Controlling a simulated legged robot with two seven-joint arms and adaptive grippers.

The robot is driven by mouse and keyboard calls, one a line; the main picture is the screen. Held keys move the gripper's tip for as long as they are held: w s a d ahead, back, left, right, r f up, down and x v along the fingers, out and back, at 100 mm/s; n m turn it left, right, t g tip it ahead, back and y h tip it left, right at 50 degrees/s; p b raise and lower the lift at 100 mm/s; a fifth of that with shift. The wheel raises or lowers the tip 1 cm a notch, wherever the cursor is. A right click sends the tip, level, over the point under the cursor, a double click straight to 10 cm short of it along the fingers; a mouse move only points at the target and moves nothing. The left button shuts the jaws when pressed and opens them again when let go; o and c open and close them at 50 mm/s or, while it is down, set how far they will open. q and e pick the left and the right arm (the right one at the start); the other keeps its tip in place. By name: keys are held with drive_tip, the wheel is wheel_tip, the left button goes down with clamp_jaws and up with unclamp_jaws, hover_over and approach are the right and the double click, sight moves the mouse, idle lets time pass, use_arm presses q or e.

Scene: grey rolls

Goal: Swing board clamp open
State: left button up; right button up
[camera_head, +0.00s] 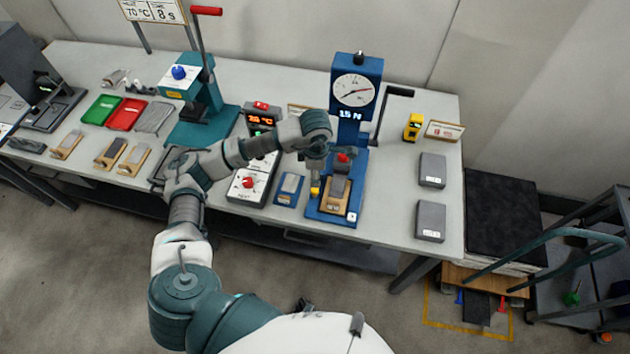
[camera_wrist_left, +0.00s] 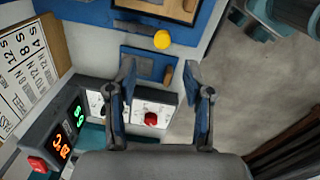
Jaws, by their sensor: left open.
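The board clamp appears to be a dark bar with a yellow ball knob (camera_wrist_left: 162,40) beside the board fixture; the knob also shows in the head view (camera_head: 315,190). The fixture is the blue base (camera_head: 345,216) of a gauge stand, with a board (camera_head: 339,188) lying on a tan holder. My left gripper (camera_wrist_left: 165,80) is open and empty, its fingers pointing towards the fixture. In the wrist view the yellow knob lies just beyond the fingertips, apart from them. In the head view my wrist (camera_head: 315,130) hides most of the gripper. My right gripper is out of view.
A small blue tray (camera_head: 289,188) and a controller box with a red knob (camera_head: 247,182) stand left of the fixture. The gauge stand (camera_head: 356,92) rises behind it, with a dark lever at right. Grey boxes (camera_head: 431,170) lie farther right; table between is clear.

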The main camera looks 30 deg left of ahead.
use_arm(q)
drive_tip(key=r, duration=0.3)
drive_tip(key=shift+d, duration=0.35)
drive_tip(key=shift+a+f, duration=0.15)
drive_tip(key=shift+a, duration=0.1)
